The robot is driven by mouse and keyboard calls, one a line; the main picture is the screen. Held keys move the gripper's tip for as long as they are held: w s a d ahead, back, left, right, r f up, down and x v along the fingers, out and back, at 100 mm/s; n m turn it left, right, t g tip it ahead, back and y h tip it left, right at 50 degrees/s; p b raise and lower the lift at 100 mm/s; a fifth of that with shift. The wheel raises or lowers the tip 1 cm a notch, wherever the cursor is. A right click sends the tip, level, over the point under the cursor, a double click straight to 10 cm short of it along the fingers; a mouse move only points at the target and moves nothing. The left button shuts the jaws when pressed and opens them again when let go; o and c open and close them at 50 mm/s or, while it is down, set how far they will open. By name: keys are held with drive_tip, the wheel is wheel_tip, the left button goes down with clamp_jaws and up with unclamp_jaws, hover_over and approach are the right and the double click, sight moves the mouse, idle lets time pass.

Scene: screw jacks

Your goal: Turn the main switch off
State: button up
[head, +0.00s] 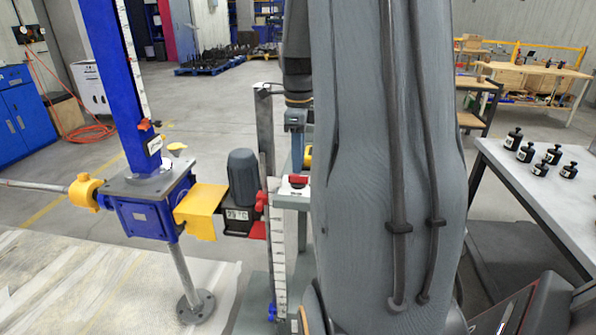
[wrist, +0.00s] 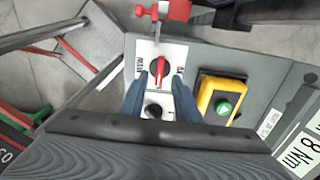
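The main switch (wrist: 160,72) shows in the wrist view as a red rotary knob on a white plate. Its grip bar stands roughly upright in the picture, with small labels either side that I cannot read. My gripper (wrist: 158,84) is open, with its two blue fingers on the left and right of the plate and their tips around the knob's lower part. I see gaps between the fingers and the knob; contact is not visible. A black round knob (wrist: 153,110) sits below the switch, between the fingers.
A yellow box with a green button (wrist: 224,106) is right of the switch. A red clamp (wrist: 180,10) sits above it. The blue screw jack (head: 145,215) and grey motor (head: 243,178) stand left of my arm. A table with black weights (head: 530,165) is at right.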

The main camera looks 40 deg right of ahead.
sight(298, 176)
drive_tip(key=shift+r+b, duration=0.3)
drive_tip(key=shift+r, duration=1.45)
drive_tip(key=s+a+f+n, duration=0.3)
drive_tip(key=a+f+n, duration=0.1)
drive_tip(key=a+n, duration=0.5)
drive_tip(key=s+a+f+n+t, duration=0.1)
drive_tip(key=s+a+f+n, duration=0.2)
drive_tip(key=a+n, duration=0.6)
drive_tip(key=s+a+f+n, duration=0.3)
drive_tip(key=a+f+n, duration=0.2)
drive_tip(key=a+n, duration=0.5)
drive_tip(key=shift+s+a, duration=0.2)
drive_tip(key=shift+a, duration=0.25)
drive_tip(key=shift+a, duration=0.1)
